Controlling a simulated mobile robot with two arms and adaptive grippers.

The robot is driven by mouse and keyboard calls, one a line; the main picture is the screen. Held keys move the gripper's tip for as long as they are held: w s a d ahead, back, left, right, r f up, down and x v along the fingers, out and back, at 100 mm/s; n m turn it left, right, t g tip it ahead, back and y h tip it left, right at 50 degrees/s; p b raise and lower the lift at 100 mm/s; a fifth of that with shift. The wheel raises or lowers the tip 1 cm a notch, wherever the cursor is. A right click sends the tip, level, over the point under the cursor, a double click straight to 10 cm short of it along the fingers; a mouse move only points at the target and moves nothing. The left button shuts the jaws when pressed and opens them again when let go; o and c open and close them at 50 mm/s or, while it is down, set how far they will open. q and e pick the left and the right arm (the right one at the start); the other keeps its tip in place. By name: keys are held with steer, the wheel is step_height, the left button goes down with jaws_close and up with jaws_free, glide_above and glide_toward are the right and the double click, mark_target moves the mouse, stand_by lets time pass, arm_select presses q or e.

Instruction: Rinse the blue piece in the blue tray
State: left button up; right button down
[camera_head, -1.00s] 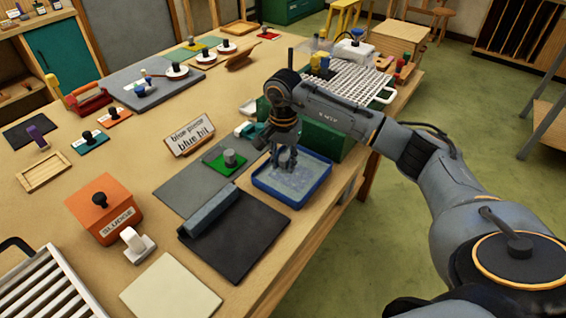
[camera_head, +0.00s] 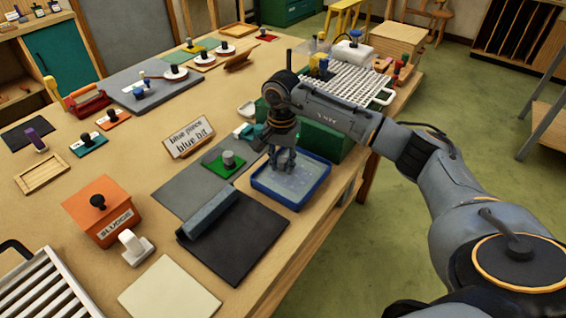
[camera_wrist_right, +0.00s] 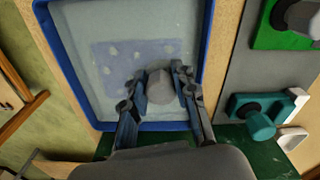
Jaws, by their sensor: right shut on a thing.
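The blue tray (camera_head: 262,199) stands near the table's right edge, with shallow, pale liquid in it. It also fills the top of the right wrist view (camera_wrist_right: 48,30). My right gripper (camera_head: 283,168) points down into the tray. In the right wrist view its fingers (camera_wrist_right: 160,88) are shut on a grey knob (camera_wrist_right: 160,85). The blue piece (camera_wrist_right: 118,55), a flat bluish rectangle with pale spots, lies under the knob inside the tray walls. The knob appears to belong to it, but the fingers hide the join. I cannot tell whether the piece touches the tray floor. My left gripper is out of view.
A green block (camera_head: 325,137) stands behind the tray. A green plate with a grey knob (camera_head: 229,159) and a dark mat (camera_head: 245,240) are left of it. A sign reading "blue piece, blue bit" (camera_head: 189,138) stands further left. A white rack (camera_head: 350,78) is behind.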

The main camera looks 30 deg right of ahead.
steer(key=shift+s+a, duration=0.2)
steer(key=shift+a, duration=0.25)
steer(key=shift+w+d, duration=0.2)
steer(key=shift+d, duration=0.2)
stand_by(0.6)
steer(key=shift+r, duration=0.15)
stand_by(1.0)
steer(key=shift+r+p, duration=1.15)
steer(key=shift+r, duration=1.25)
steer(key=shift+r+p, duration=0.75)
steer(key=shift+r, duration=0.75)
